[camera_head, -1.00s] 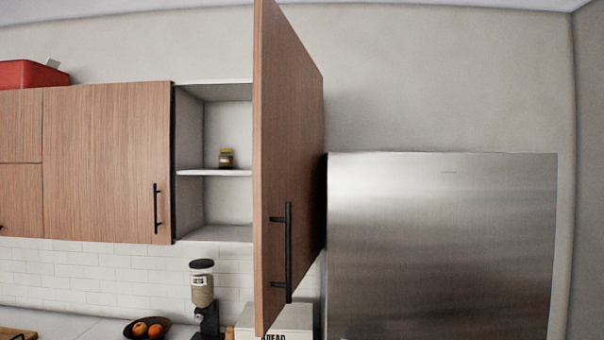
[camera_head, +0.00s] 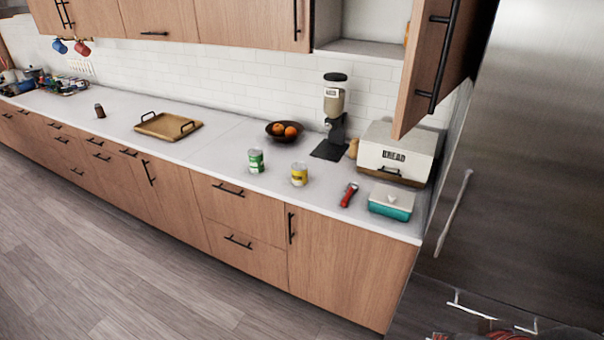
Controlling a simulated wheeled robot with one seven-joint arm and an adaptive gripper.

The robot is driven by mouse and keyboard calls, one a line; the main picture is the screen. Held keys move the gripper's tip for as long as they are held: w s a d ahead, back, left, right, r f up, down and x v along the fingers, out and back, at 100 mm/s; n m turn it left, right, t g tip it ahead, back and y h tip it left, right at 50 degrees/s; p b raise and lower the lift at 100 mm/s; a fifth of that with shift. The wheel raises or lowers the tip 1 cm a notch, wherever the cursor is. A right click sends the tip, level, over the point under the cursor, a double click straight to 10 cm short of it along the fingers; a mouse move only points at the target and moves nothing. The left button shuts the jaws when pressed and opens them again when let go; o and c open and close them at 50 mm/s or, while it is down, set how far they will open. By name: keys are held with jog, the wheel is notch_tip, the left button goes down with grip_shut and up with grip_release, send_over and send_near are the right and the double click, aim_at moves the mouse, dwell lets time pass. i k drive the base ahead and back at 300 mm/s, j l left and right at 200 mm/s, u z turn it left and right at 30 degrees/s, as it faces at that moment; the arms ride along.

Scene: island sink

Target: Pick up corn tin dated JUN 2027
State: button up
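Two tins stand upright on the white counter (camera_head: 220,165) in the head view. One tin is green and white (camera_head: 256,161). The other tin is yellow with a light top (camera_head: 299,174), just to its right, with a gap between them. The yellow one may be corn, but the labels and any date are too small to read.
A coffee grinder (camera_head: 334,108), a fruit bowl (camera_head: 284,131), a bread box (camera_head: 396,152), a red-handled tool (camera_head: 349,195) and a teal container (camera_head: 391,203) stand near the tins. An open cupboard door (camera_head: 440,60) hangs above the counter's right end. The wooden floor (camera_head: 80,260) in front is clear.

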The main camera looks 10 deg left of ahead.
aim_at(299, 169)
jog(key=i+j+u, duration=0.2)
jog(key=i+u, duration=0.2)
jog(key=i+j+u, duration=0.1)
jog(key=i+u, duration=0.3)
jog(key=i+z, duration=0.3)
jog(key=i+j+z, duration=0.15)
jog(key=i+z, duration=0.2)
jog(key=i, duration=0.1)
